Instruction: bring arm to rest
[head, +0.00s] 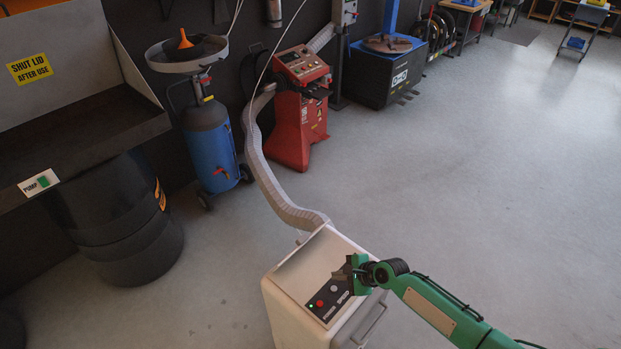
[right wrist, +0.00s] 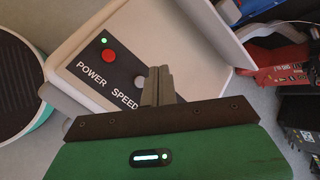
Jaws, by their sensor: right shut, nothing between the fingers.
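My right arm is green and comes in from the lower right in the head view. Its gripper (head: 350,272) is over the control panel end of a cream-coloured machine (head: 312,258). In the right wrist view my right gripper (right wrist: 158,82) is shut with its fingers together and nothing between them. The fingers overlap the dark control panel (right wrist: 110,70), beside the word SPEED, and hide part of it. Whether they touch it I cannot tell. A red button (right wrist: 109,55) and a lit green light (right wrist: 103,41) show on the panel. My left gripper is not in view.
A ribbed hose (head: 262,175) runs from the cream machine toward a red machine (head: 300,105). A blue drain tank (head: 210,145) and a black barrel (head: 125,225) stand at the left. Open grey floor (head: 480,170) lies to the right.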

